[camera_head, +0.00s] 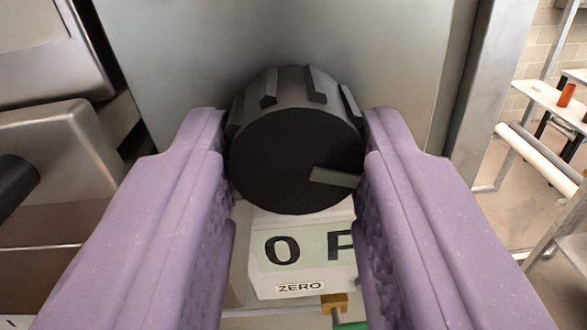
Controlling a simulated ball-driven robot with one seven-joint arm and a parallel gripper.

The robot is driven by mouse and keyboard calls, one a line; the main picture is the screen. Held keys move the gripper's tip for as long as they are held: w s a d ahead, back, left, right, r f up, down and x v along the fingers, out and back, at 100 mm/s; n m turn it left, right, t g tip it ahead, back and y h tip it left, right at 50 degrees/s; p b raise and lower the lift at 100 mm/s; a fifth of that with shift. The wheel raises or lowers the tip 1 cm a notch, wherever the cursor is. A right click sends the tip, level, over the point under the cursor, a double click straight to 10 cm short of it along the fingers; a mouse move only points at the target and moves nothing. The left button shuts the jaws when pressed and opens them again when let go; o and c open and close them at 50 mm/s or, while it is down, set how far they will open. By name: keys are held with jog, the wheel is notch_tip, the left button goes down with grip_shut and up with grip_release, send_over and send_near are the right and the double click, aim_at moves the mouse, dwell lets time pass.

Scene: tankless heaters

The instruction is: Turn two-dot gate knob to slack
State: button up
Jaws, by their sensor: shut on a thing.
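A black round knob (293,160) with raised ribs on its rim sits on a grey metal panel in the camera_head view. A grey pointer mark (334,177) on its face points to the right, slightly downward. My gripper (296,150) is shut on the knob, with one purple finger on its left side and one on its right. Below the knob is a pale label (303,250) with large letters "O" and "P", cut off by the right finger. A small tag under it reads "ZERO" (299,287). No dots marking the knob are visible.
Metal housings (62,150) stand close on the left, with a dark rounded part at the left edge. A brass fitting (335,303) and a green part show below the label. At the right are a white table (550,100) with an orange object and a pale pipe (537,158).

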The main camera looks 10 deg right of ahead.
jog(key=n+b, duration=0.4)
jog(key=n, duration=0.1)
jog(key=shift+f+n, duration=0.2)
jog(key=shift+n, duration=0.1)
jog(key=n+b, duration=0.3)
jog(key=n, duration=0.1)
jog(key=shift+d+n+t, duration=0.15)
jog(key=shift+n+t, duration=0.15)
jog(key=n+b, duration=0.1)
jog(key=n, duration=0.3)
jog(key=shift+d+r+n+y, duration=0.1)
jog(key=shift+r+n+y, duration=0.05)
jog(key=shift+n+y, duration=0.2)
jog(key=n, duration=0.5)
jog(key=shift+r+b, duration=0.1)
jog(key=shift+b, duration=0.3)
jog(key=o, duration=1)
jog(key=shift+o, duration=0.2)
jog(key=shift+s, duration=0.15)
